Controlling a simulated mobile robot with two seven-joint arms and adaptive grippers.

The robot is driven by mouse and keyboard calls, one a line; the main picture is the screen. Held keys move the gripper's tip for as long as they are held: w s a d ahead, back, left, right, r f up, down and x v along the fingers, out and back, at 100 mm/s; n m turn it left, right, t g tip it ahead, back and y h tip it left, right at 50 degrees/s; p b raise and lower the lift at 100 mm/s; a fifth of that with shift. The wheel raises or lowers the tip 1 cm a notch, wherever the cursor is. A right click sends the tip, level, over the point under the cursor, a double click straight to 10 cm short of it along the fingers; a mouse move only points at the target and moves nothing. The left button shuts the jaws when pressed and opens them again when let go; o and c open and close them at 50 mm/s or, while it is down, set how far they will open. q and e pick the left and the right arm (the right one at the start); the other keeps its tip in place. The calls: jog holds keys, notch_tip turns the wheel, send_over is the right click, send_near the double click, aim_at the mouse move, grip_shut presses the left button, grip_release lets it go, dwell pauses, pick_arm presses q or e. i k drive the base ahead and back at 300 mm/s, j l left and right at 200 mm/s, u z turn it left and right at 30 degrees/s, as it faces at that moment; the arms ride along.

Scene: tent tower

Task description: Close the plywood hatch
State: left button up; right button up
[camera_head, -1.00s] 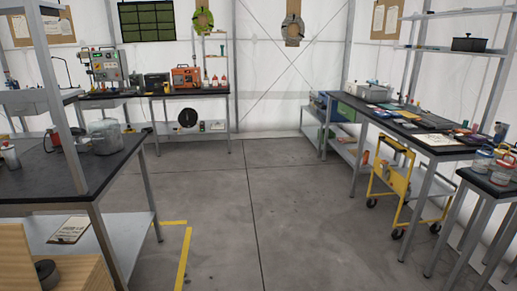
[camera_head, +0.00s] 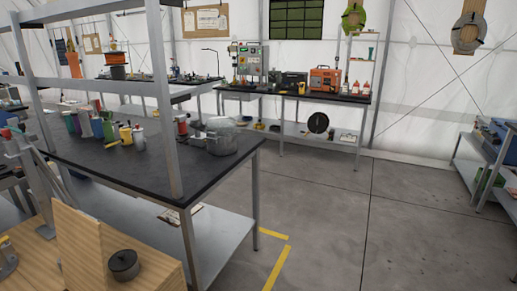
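Light plywood shows at the lower left. An upright plywood panel (camera_head: 80,243) stands there, raised beside a flat plywood surface (camera_head: 160,276). The panel looks like the hatch, standing open, but its hinge and lower part are cut off by the picture's bottom edge. A dark round can-like object (camera_head: 124,265) sits on the flat plywood, just right of the panel. More plywood lies to the panel's left. Neither of my grippers shows in this view.
A black-topped workbench (camera_head: 105,165) with grey posts and several bottles stands behind the plywood. A glass pot (camera_head: 221,136) sits near its right end. Yellow floor tape (camera_head: 278,266) marks the floor. Open concrete floor (camera_head: 330,215) lies to the right. Another bench (camera_head: 325,95) stands at the back.

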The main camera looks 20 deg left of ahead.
aim_at(79, 234)
jog(key=i+l+u, duration=0.1)
jog(key=i+u, duration=0.3)
jog(key=i+l+u, duration=0.15)
jog(key=u, duration=0.25)
jog(key=i+l+u, duration=0.2)
jog(key=u, duration=0.2)
jog(key=i+l+u, duration=0.2)
jog(key=l+u, duration=0.25)
jog(key=i+l+u, duration=0.1)
jog(key=l+u, duration=0.3)
jog(key=i+l+u, duration=0.1)
jog(key=l+u, duration=0.35)
jog(key=i+l+u, duration=0.1)
jog(key=l+u, duration=0.2)
jog(key=u, duration=0.2)
jog(key=l+u, duration=0.65)
jog(key=l, duration=0.15)
